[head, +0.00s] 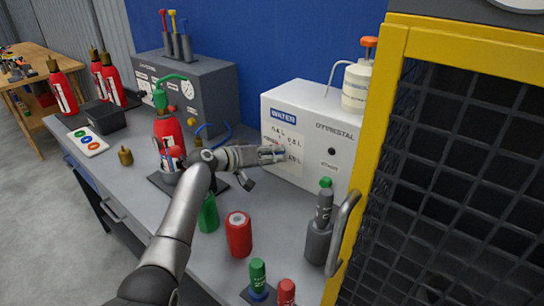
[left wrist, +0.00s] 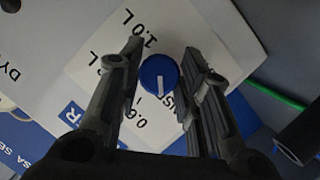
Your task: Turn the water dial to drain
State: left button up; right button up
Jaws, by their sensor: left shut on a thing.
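The white water box (head: 338,150) stands on the bench with a blue WATER label on its front. Its blue round dial (left wrist: 160,74) shows in the left wrist view, on a white label plate. The dial's white mark points down in that picture, between a "0.6" label and a partly hidden label; "1.0 L" is above. In the head view the gripper mostly hides the dial. My right gripper is not in view.
A red extinguisher (head: 168,135) stands left of my arm. A yellow-framed mesh door (head: 378,130) with a handle closes off the right.

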pick_arm(q)
jog(key=o, duration=1)
jog(key=shift+a, duration=0.1)
jog(key=v, duration=1.2)
